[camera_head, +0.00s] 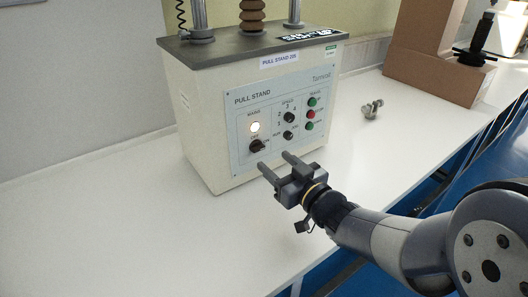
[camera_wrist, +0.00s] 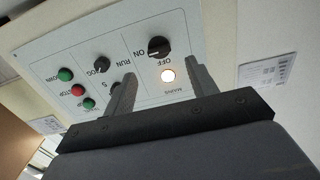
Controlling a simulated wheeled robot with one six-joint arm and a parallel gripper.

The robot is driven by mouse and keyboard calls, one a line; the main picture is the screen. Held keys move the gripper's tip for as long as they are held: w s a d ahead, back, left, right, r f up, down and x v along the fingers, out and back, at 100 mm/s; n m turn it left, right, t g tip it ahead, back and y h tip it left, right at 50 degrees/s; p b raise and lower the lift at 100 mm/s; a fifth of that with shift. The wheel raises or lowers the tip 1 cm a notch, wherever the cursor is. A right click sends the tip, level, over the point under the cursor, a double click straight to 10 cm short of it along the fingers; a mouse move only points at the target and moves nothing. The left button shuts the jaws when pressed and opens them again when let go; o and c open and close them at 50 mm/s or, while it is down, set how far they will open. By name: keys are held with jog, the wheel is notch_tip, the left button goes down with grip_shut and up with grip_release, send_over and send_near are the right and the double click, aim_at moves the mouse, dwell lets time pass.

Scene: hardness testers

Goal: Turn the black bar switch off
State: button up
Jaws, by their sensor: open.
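The black bar switch (camera_head: 257,146) is on the front panel of the pull stand (camera_head: 215,130), below the lit MAINS lamp (camera_head: 254,127). In the wrist view, which shows the panel upside down, the switch (camera_wrist: 158,46) has OFF and ON labels beside it, and the lamp (camera_wrist: 167,75) glows. The bar's exact direction is too small to tell. My gripper (camera_head: 275,161) is open and empty in front of the lower panel, apart from the switch. In the wrist view my gripper (camera_wrist: 160,72) has its fingers spread either side of the lamp, with the switch beyond the tips.
Other panel controls include a black speed knob (camera_head: 289,117), a second black knob (camera_head: 288,134) and a red stop button (camera_head: 311,114) between green ones. A small metal part (camera_head: 372,109) and a cardboard box (camera_head: 437,60) are on the white bench (camera_head: 100,225). The bench's left is clear.

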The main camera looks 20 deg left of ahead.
aim_at(260, 149)
jog(key=x, duration=0.6)
jog(key=shift+c, duration=0.2)
jog(key=c, duration=0.9)
jog(key=shift+c, duration=0.2)
